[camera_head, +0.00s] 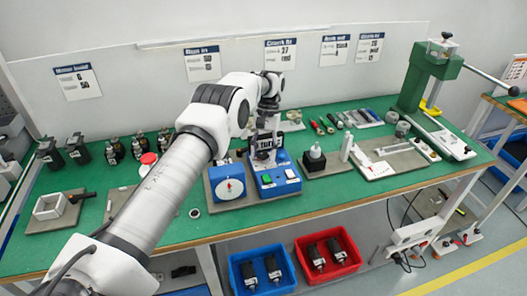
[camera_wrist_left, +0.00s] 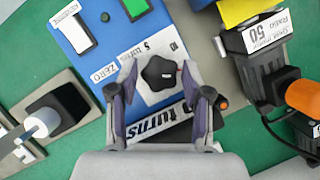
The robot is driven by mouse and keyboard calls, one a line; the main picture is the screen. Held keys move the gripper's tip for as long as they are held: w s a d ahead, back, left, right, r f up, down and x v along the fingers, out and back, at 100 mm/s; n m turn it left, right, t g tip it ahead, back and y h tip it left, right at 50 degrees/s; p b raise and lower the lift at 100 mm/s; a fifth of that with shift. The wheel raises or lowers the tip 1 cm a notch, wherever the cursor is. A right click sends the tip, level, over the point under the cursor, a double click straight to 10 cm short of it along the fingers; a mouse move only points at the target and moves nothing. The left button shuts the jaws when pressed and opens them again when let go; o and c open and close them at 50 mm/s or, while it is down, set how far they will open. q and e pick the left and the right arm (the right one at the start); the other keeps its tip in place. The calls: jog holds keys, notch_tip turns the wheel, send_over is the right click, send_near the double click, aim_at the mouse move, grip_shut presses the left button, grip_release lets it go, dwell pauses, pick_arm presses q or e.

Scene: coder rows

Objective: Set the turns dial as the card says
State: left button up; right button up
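The turns dial is a black lobed knob (camera_wrist_left: 160,73) on a white plate of a blue box (camera_wrist_left: 92,35), with "turns" and "ZERO" labels. The box (camera_head: 268,189) stands mid-bench in the head view, with a green and a white button on its front. My left gripper (camera_wrist_left: 160,66) is open, one finger on each side of the knob; a small gap seems to show on both sides. In the head view the left gripper (camera_head: 264,152) hides the knob. Several cards hang on the wall, one reading 27 (camera_head: 283,53); their small print is unreadable. My right gripper is not visible.
A blue box with a round white dial (camera_head: 228,188) stands just left of the turns box. A black device with a card reading 50 (camera_wrist_left: 268,35) is close on the right in the wrist view. Blue and red bins (camera_head: 329,257) sit below.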

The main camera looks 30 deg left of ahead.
aim_at(263, 153)
pick_arm(q)
jog(key=shift+r, duration=0.1)
notch_tip(263, 153, up, 10)
dwell(0.4)
jog(key=shift+f, duration=0.2)
